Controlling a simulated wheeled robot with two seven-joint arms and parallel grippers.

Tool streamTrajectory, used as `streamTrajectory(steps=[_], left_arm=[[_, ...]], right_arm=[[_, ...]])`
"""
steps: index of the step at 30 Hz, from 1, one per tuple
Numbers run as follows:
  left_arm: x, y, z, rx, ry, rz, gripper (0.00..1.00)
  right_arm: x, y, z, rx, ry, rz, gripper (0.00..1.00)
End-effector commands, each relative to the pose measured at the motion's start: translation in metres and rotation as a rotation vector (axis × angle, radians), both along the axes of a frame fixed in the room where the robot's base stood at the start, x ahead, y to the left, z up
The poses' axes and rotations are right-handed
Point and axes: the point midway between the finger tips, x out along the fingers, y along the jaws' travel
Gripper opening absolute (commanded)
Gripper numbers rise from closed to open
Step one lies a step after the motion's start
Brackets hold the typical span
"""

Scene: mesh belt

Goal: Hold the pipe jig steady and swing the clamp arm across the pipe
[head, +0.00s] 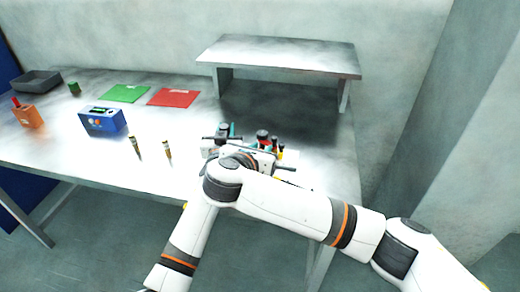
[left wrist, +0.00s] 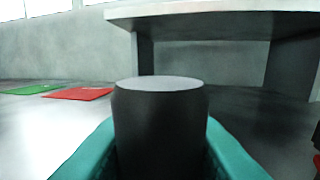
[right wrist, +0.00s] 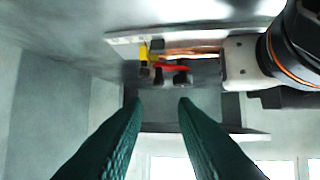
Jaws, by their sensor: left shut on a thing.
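My left gripper (left wrist: 160,150) is shut on a black cylinder (left wrist: 158,125) with a flat grey top, which stands upright between its teal fingers. In the head view a teal finger shows at the front of the table, and my arm hides most of the jig. In the right wrist view the jig (right wrist: 165,76) shows black knobs, a red part and a yellow part beside a copper-coloured pipe (right wrist: 190,50). My right gripper (right wrist: 160,105) is open and empty, with its fingertips apart from the jig. I cannot tell which part is the clamp arm.
A raised metal shelf (head: 280,54) stands behind the jig. To the left are a green mat (head: 124,93), a red mat (head: 173,98), a blue box (head: 102,121), an orange holder (head: 28,116), a grey tray (head: 36,81) and two small upright tools (head: 136,148).

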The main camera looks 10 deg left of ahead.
Motion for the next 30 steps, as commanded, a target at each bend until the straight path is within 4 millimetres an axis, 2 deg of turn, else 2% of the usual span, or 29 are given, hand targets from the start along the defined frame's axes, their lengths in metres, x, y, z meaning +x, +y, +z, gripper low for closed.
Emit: streamTrajectory(steps=[4,7,11,15,18,22,27,30], left_arm=[[0.000,0.000,0.000,0.000,0.000,0.000,0.00],[0.000,0.000,0.000,0.000,0.000,0.000,0.00],[0.000,0.000,0.000,0.000,0.000,0.000,0.00],[0.000,0.000,0.000,0.000,0.000,0.000,0.00],[0.000,0.000,0.000,0.000,0.000,0.000,0.00],[0.000,0.000,0.000,0.000,0.000,0.000,0.00],[0.000,0.000,0.000,0.000,0.000,0.000,0.00],[0.000,0.000,0.000,0.000,0.000,0.000,0.00]], right_arm=[[0.008,-0.005,0.000,0.054,0.024,-0.039,0.37],[0.025,-0.018,0.001,0.191,0.081,-0.138,0.37],[0.053,-0.042,0.004,0.504,0.204,-0.371,0.37],[0.074,-0.061,0.016,0.910,0.355,-0.700,0.37],[0.081,-0.068,0.030,1.169,0.463,-0.938,0.37],[0.084,-0.069,0.052,1.423,0.588,-1.205,0.37],[0.084,-0.068,0.072,1.591,0.702,-1.420,0.37],[0.084,-0.066,0.075,1.626,0.730,-1.473,0.37]])
